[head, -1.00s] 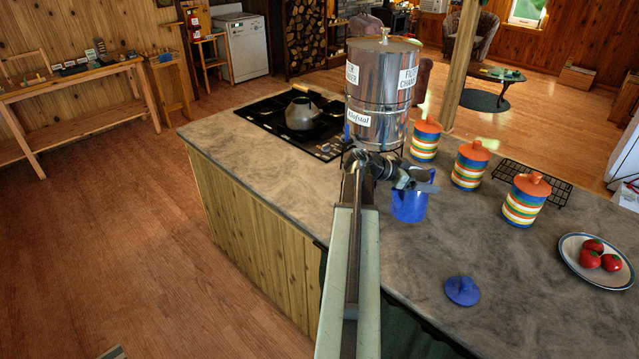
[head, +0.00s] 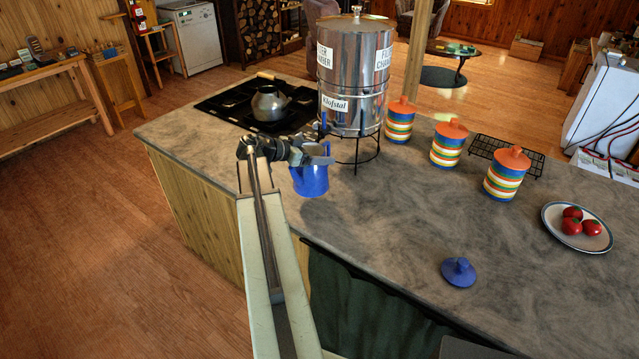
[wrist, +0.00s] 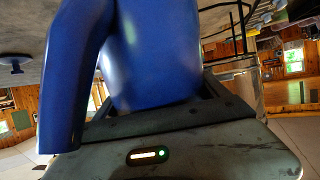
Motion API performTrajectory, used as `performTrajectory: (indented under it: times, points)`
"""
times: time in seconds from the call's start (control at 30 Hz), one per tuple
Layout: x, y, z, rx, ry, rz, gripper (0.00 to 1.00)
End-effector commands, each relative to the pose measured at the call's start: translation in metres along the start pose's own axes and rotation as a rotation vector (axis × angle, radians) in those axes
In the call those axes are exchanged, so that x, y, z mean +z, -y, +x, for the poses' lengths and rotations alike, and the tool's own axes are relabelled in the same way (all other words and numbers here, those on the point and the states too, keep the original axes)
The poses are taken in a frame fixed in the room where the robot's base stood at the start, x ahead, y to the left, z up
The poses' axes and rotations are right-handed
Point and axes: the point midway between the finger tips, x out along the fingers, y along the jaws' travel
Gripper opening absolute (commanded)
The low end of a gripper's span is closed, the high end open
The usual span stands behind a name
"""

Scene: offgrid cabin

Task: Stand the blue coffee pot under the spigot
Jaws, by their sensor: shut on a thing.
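The blue coffee pot (head: 311,181) has no lid on it and is in my gripper (head: 322,158), left of and in front of the steel water filter (head: 352,80). In the wrist view the pot (wrist: 155,50) fills the middle, with my gripper (wrist: 165,115) shut on it. The filter stands on a black wire stand (head: 356,150). A small blue spigot (head: 323,120) shows at the filter's lower left. The pot is upright or nearly so, close to the counter; I cannot tell whether it touches. The blue lid (head: 458,271) lies on the counter at the front right.
A stove (head: 240,112) with a grey kettle (head: 269,104) is behind at the left. Several striped canisters, one of them nearest (head: 506,176), stand right of the filter. A plate (head: 556,237) of tomatoes is farther right. The counter's middle (head: 400,210) is clear.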

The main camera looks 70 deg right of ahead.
Motion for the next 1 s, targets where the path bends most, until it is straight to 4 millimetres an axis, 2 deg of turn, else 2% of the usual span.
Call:
performTrajectory:
  times: [0.03, 0.2, 0.33, 0.47, 0.57, 0.8, 0.9, 1.0]
  points:
    - [0.023, 0.021, -0.01, -0.006, 0.0, -0.004, 0.11]
    - [0.065, 0.06, -0.052, -0.006, -0.001, -0.003, 0.11]
    - [0.078, 0.071, -0.071, -0.005, -0.002, -0.002, 0.11]
    - [0.077, 0.072, -0.073, -0.004, -0.003, -0.001, 0.11]
    - [0.071, 0.071, -0.06, -0.001, -0.003, 0.0, 0.11]
    - [0.043, 0.072, 0.007, -0.001, -0.003, 0.0, 0.11]
    - [0.033, 0.073, 0.03, -0.002, -0.003, -0.001, 0.11]
    - [0.027, 0.073, 0.045, -0.004, -0.003, -0.001, 0.11]
